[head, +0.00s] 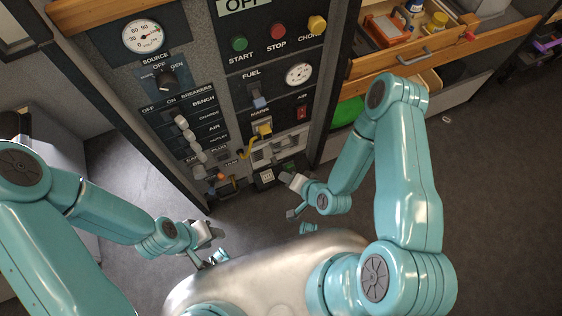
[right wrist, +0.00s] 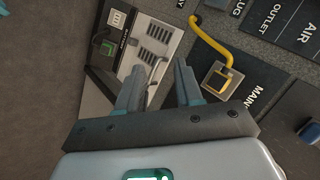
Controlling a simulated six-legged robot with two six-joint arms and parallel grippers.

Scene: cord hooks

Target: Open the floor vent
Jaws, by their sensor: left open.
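The likely floor vent is a pale slatted plate low on the panel (head: 273,152). It also shows in the right wrist view (right wrist: 152,57), with two groups of dark slots and a thin grey lever-like piece (right wrist: 155,73) beside them. My right gripper (head: 289,197) is open, in front of the panel's lower end. In the right wrist view its two fingers (right wrist: 158,88) point toward the plate, with the thin piece seen between them. I cannot tell whether they touch it. My left gripper (head: 215,245) is open and empty, low and to the left, away from the panel.
Knobs and switches cover the panel above. A wooden drawer (head: 430,57) stands out at right.

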